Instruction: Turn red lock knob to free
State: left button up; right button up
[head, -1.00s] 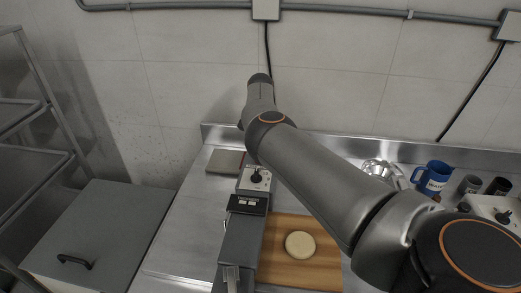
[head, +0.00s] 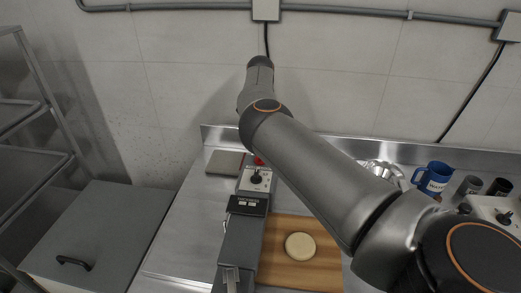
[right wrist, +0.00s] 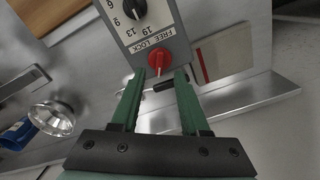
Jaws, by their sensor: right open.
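The red lock knob (right wrist: 159,60) is on the grey control panel (right wrist: 142,30), below the FREE and LOCK lettering in the right wrist view. The panel appears upside down there, and I cannot tell for sure which word the knob points to. In the head view the red knob (head: 259,160) shows partly beside my right arm, above a black dial (head: 257,178). My right gripper (right wrist: 159,76) is open, its two green fingers on either side of the knob, with gaps visible. The head view hides this gripper behind my arm. My left gripper is not in view.
A wooden board (head: 280,270) with a pale round disc (head: 300,246) lies right of the device. A blue mug (head: 432,178) and a metal bowl (head: 382,173) stand at the right.

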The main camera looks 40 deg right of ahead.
notch_tip(320, 180, up, 8)
jog(key=shift+b, duration=0.4)
jog(key=shift+s+f, duration=0.1)
